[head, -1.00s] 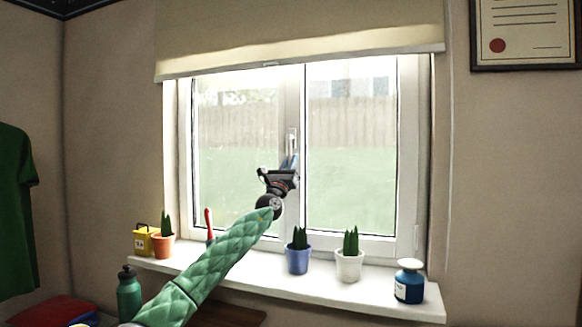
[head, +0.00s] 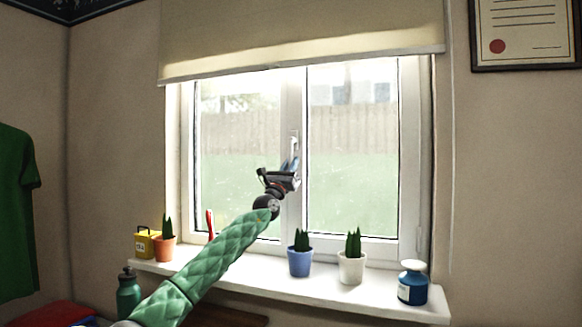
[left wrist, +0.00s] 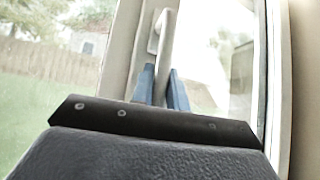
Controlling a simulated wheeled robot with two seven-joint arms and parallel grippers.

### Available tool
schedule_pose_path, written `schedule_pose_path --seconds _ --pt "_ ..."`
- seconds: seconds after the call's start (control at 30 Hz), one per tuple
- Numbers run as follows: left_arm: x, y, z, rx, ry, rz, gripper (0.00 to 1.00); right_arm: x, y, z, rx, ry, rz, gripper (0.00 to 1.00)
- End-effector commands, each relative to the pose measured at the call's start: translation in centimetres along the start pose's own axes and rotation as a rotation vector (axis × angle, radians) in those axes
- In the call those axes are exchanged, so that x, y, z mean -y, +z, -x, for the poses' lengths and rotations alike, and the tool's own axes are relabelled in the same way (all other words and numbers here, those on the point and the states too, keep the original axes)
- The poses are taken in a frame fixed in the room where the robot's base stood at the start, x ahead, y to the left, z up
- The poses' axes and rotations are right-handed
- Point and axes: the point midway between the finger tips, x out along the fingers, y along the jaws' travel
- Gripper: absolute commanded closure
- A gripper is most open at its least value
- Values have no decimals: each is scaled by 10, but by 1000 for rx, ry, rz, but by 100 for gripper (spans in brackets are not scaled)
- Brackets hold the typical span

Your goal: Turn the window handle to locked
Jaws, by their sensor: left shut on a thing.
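The white window handle (head: 295,143) is on the middle frame bar between the two panes, and it also shows in the left wrist view (left wrist: 165,42). Its grip hangs down, looking close to upright in the head view. My left gripper (head: 290,162) is at the lower part of the handle. In the left wrist view its blue fingers (left wrist: 160,85) stand on either side of the handle's grip, shut on it. The lower end of the handle is hidden behind the gripper. My right gripper is not in view.
The white sill (head: 330,288) below holds a blue pot (head: 300,262), a white pot (head: 351,267), a blue bottle (head: 412,286), an orange pot (head: 164,249) and a yellow box (head: 146,243). A roller blind (head: 300,40) hangs above. The air before the panes is clear.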

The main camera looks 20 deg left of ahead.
Motion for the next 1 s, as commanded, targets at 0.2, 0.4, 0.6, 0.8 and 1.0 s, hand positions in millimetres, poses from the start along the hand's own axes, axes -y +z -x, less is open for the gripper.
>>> schedule_pose_path --seconds 0.2,0.4,0.6,0.8,1.0 --pt "-1 -1 1 -3 0 -3 100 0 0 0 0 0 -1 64" --pt "-1 -1 1 -3 0 -3 100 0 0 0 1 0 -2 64" --pt "-1 -1 1 -2 0 -2 63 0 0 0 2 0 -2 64" --pt "-1 0 0 -1 0 -2 63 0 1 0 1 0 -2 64" --pt "-1 0 7 -1 0 -1 63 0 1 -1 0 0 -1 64"
